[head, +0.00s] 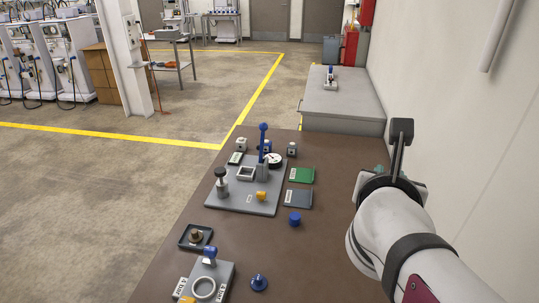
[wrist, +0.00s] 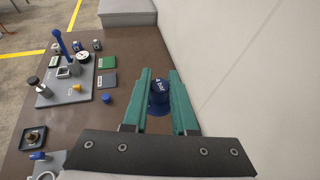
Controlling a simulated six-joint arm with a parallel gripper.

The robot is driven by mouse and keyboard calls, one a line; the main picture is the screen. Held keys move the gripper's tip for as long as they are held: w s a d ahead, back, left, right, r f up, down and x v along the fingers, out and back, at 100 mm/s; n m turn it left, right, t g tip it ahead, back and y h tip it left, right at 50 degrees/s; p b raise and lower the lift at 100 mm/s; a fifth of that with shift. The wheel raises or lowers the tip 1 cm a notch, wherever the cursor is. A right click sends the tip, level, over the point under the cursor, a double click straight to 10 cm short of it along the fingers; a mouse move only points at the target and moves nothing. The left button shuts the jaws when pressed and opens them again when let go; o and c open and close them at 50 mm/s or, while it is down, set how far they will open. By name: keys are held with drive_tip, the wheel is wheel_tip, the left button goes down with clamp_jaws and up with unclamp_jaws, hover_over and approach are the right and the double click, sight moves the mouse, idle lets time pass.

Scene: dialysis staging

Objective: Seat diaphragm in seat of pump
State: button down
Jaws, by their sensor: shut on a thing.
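My gripper (wrist: 160,88) is shut on a dark blue piece (wrist: 159,97) with small white lettering, held between the teal fingers in the wrist view. Whether this piece is the diaphragm I cannot tell for certain. In the head view my gripper (head: 398,150) is raised at the right, beside the wall, and its held piece is not clear there. A grey block (head: 222,272) with a pale round ring seat (head: 204,288), a blue knob and side labels is at the bottom of the head view; it may be the pump. My gripper is well to its right.
A grey plate (head: 262,205) carries a blue lever (head: 263,140), a gauge (head: 274,160) and a square frame. Green (head: 302,175) and grey (head: 298,198) pads, a blue cylinder (head: 295,219), a blue knobbed piece (head: 259,283) and a dark tray (head: 183,239) are nearby.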

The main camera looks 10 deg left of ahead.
drive_tip(key=s+d+f+n+y, duration=0.1)
drive_tip(key=d+f+n+y, duration=0.1)
drive_tip(key=d, duration=0.3)
drive_tip(key=n+g+y, duration=1.2)
drive_tip(key=n+y, duration=0.3)
drive_tip(key=n, duration=0.3)
hover_over(204, 289)
drive_tip(key=f, duration=3)
drive_tip(key=shift+d+f, duration=0.2)
drive_tip(key=shift+d, duration=0.15)
drive_tip(key=f, duration=0.4)
drive_tip(key=shift+a, duration=0.4)
drive_tip(key=shift+f, duration=0.2)
